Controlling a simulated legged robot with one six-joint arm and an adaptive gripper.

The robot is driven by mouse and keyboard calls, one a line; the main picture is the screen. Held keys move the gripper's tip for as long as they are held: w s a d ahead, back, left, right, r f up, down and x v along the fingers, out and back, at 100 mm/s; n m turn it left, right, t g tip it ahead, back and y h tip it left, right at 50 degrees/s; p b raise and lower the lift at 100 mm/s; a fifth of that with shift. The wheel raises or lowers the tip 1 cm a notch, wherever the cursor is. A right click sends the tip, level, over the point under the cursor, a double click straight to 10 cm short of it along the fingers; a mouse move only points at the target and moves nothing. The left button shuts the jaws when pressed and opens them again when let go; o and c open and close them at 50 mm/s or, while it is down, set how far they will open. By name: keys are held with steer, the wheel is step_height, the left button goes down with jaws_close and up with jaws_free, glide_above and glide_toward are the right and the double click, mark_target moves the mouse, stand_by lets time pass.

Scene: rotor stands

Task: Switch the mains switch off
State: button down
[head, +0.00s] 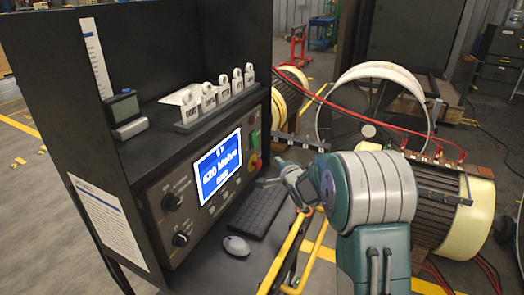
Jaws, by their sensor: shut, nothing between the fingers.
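A dark control cabinet (150,195) stands at the left with its sloped panel facing right. Two black rotary knobs, an upper one (172,201) and a lower one (181,239), sit on the panel left of the lit blue screen (220,168). A red-and-yellow control (255,161) sits right of the screen, below a small green one (253,139). The labels are too small to read, so I cannot tell which control is the mains switch. My gripper (278,178) is shut and empty, in front of the panel's right end, apparently clear of the controls.
A keyboard (259,211) and a mouse (236,246) lie on the shelf below the panel. Several white tags stand in a rack (213,112) above it. A yellow rail (288,254) runs along the shelf's right side. Large wound rotors (455,210) and red cables stand at the right.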

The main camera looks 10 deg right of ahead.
steer(key=shift+d, duration=0.2)
glide_toward(254, 139)
steer(key=w+d+f, duration=0.3)
steer(key=w+f, duration=0.1)
steer(key=w, duration=0.1)
steer(key=w+a, duration=0.2)
steer(key=a, duration=0.1)
steer(key=shift+f, duration=0.35)
